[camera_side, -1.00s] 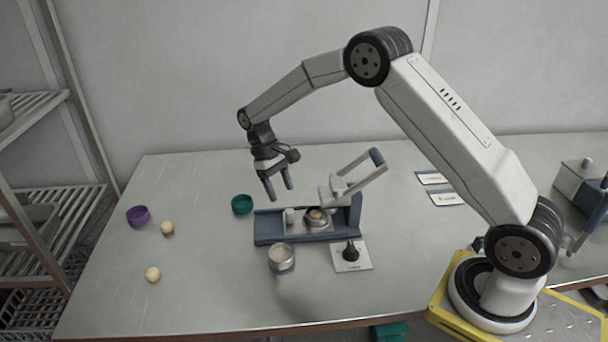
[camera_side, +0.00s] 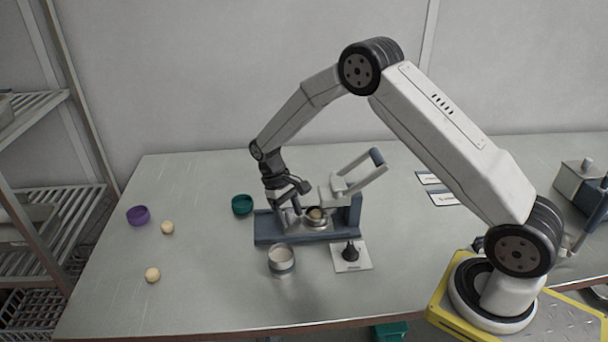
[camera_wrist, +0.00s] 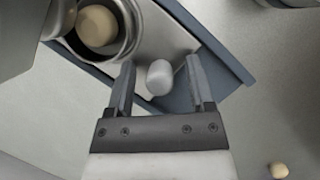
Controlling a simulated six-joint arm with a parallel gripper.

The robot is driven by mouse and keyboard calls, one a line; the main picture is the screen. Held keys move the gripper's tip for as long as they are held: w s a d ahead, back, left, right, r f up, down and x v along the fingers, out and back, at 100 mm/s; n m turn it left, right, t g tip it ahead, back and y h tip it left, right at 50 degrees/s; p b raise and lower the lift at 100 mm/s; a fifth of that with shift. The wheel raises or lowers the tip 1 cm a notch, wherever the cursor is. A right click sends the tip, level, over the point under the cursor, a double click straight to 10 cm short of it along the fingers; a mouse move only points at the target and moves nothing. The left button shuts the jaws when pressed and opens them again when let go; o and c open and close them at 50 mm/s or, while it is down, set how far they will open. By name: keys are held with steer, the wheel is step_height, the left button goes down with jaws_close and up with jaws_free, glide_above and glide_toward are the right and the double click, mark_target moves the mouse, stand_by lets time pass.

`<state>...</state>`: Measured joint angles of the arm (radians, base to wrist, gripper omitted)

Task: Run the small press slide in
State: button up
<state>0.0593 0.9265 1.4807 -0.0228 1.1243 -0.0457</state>
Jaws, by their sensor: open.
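The small press has a blue-grey base (camera_side: 265,237), a raised lever (camera_side: 365,170) and a pale slide plate (camera_wrist: 165,35) on the base. A metal cup (camera_side: 318,222) with a beige ball (camera_side: 315,213) in it sits on the slide; the ball also shows in the wrist view (camera_wrist: 97,26). A short light-grey knob (camera_wrist: 160,77) stands at the slide's outer end. My gripper (camera_side: 290,220) is low over that end, pointing down. In the wrist view my gripper (camera_wrist: 160,82) is open, one finger on each side of the knob. Contact with the knob is not visible.
A metal tin (camera_side: 282,262) stands just in front of the press, beside a dark stamp on a white card (camera_side: 365,263). A teal bowl (camera_side: 241,205) is close behind left. A purple bowl (camera_side: 138,215) and two beige balls (camera_side: 167,228) (camera_side: 153,274) lie left. The front left table is clear.

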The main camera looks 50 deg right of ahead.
jaws_close()
stand_by(1.4)
